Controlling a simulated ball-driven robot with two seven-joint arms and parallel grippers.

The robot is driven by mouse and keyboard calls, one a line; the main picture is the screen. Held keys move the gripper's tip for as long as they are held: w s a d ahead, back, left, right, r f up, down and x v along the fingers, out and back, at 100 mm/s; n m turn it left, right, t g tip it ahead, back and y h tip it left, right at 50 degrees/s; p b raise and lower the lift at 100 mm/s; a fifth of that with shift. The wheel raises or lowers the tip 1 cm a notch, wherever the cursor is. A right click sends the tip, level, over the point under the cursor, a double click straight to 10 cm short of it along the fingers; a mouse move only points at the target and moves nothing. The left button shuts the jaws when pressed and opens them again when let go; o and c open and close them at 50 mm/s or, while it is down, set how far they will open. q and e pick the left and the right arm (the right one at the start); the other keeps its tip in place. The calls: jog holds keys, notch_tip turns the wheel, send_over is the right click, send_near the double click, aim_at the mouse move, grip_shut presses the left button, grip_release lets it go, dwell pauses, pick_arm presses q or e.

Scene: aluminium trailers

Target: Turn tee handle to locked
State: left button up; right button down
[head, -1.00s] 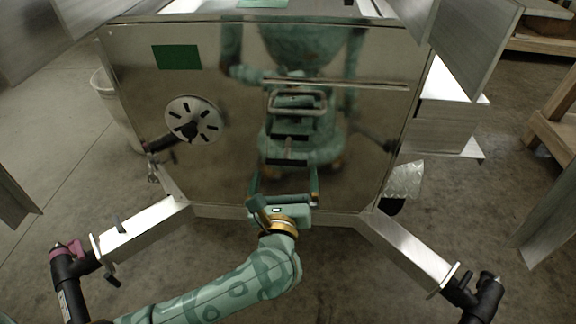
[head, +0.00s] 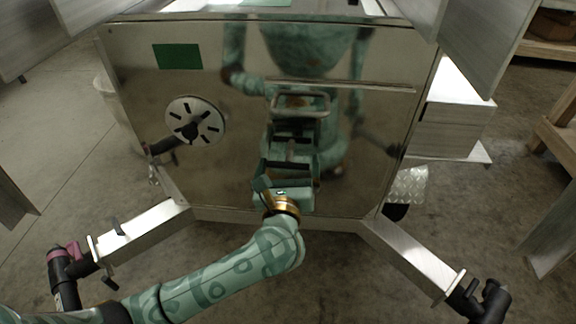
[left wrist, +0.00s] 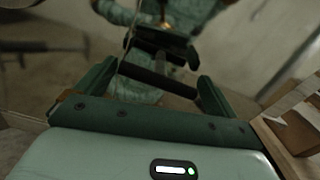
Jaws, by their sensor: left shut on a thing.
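The tee handle (head: 288,165) is a short black bar low in the middle of the shiny metal panel (head: 385,120). In the left wrist view a dark bar (left wrist: 157,78) spans the space between my finger ends, slightly tilted. My left gripper (head: 289,170) reaches up to the handle from below and is shut on it, one finger at each end of the bar. The panel mirrors the gripper and handle just above, so where bar and reflection meet is hard to tell. Any lock marking is too small to read. My right gripper is not in view.
A slotted round disc (head: 194,121) and a green label (head: 178,56) are on the panel's left. Metal frame beams (head: 145,236) (head: 412,256) spread to both sides below.

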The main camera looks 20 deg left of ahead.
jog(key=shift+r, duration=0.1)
pick_arm(q)
jog(key=shift+r+m+p, duration=0.2)
jog(key=shift+m+p, duration=1.45)
jog(key=shift+m, duration=0.05)
jog(key=m+p, duration=0.3)
jog(key=m, duration=0.1)
jog(key=shift+m+p, duration=0.3)
jog(key=m+p, duration=0.3)
jog(key=m, duration=0.2)
jog(key=shift+p, duration=0.4)
jog(key=m, duration=0.1)
jog(key=m+p, duration=0.1)
jog(key=m, duration=0.1)
jog(key=m+p, duration=0.1)
jog(key=shift+f+m, duration=0.25)
jog(key=shift+m, duration=0.05)
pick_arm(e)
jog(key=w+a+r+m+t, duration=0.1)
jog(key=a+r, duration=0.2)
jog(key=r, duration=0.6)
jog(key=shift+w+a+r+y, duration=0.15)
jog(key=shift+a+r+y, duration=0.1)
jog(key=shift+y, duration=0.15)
